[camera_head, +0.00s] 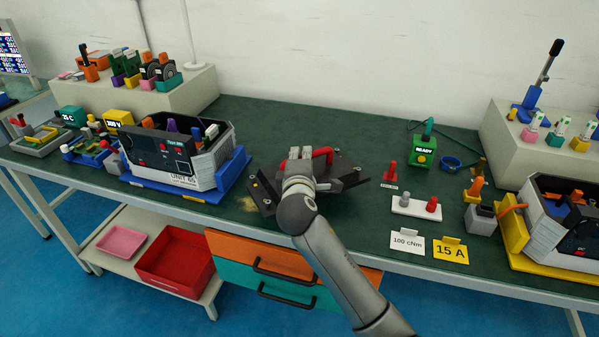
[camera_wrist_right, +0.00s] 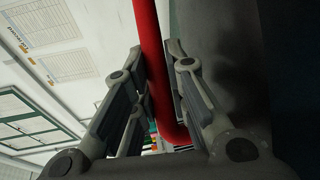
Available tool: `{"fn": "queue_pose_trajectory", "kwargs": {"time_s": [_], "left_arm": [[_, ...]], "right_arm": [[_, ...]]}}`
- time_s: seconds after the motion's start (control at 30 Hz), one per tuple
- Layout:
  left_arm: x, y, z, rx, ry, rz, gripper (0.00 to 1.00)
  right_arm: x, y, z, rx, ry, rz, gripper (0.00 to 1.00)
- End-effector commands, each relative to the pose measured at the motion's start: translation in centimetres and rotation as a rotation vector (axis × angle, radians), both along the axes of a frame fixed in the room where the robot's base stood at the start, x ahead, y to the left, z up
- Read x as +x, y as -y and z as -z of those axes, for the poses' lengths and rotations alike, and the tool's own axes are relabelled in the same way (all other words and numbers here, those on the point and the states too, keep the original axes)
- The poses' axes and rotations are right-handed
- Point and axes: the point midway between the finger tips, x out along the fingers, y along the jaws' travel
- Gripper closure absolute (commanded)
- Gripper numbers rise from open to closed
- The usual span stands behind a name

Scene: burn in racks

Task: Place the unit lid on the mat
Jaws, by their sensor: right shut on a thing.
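The unit lid (camera_head: 348,168) is a dark grey plate with a red handle (camera_head: 323,153). My right gripper (camera_head: 303,160) is shut on the red handle, and the lid is over the front middle of the bench. In the right wrist view the red handle (camera_wrist_right: 150,50) runs between the fingers, with the dark lid (camera_wrist_right: 226,60) beside it. The dark green mat surface (camera_head: 275,125) covers the bench top. I cannot tell whether the lid touches it. The open unit (camera_head: 160,155) stands left of the lid on a blue base. My left gripper is not in view.
Right of the lid are a red peg (camera_head: 390,172), a white block with pegs (camera_head: 416,207), a green READY box (camera_head: 423,152) and two label cards. Another unit (camera_head: 560,215) stands on a yellow base at far right. The green surface behind the lid is clear.

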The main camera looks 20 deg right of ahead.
Motion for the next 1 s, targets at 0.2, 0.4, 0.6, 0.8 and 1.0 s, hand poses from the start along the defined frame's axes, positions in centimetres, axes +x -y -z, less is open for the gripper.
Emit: {"fn": "queue_pose_trajectory", "kwargs": {"time_s": [0.2,0.4,0.6,0.8,1.0], "left_arm": [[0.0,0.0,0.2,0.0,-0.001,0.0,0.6],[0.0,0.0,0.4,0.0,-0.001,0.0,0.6],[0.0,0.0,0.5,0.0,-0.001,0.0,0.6],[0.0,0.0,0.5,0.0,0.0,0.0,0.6],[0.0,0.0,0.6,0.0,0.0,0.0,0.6]], "right_arm": [[1.0,0.0,1.0,-0.001,0.005,0.001,1.0],[1.5,0.0,2.8,-0.003,0.0,0.0,1.0],[1.5,0.0,4.7,-0.001,0.004,0.0,1.0],[1.5,0.0,4.7,-0.001,0.004,0.0,1.0],[1.5,0.0,5.1,0.0,-0.001,0.0,0.75]]}}
